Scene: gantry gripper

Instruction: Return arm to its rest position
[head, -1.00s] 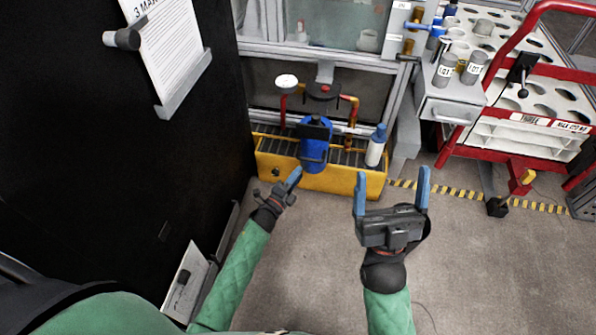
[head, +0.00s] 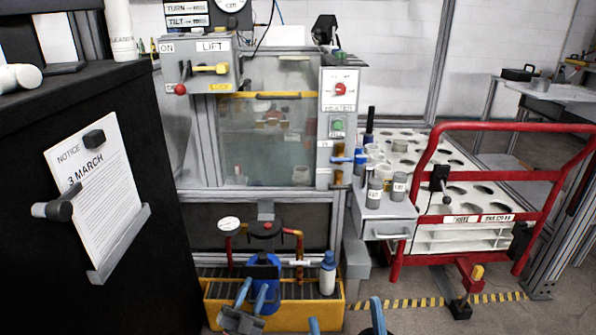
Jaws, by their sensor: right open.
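My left gripper (head: 251,293) is low in the head view, in front of the yellow drip tray (head: 322,316) and the blue filter housing (head: 259,272). Its two blue fingers stand apart with nothing visible between them. I cannot tell whether it touches the housing. My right gripper (head: 345,319) is at the bottom edge, and only its blue fingertips show, wide apart and empty. The rest of it and most of both arms are out of view.
A glass-fronted cabinet (head: 268,140) with a lift lever stands behind. A white and blue bottle (head: 327,274) stands in the tray. A black cabinet (head: 120,215) is on the left. A red-framed cart (head: 395,262) with a white rack is on the right.

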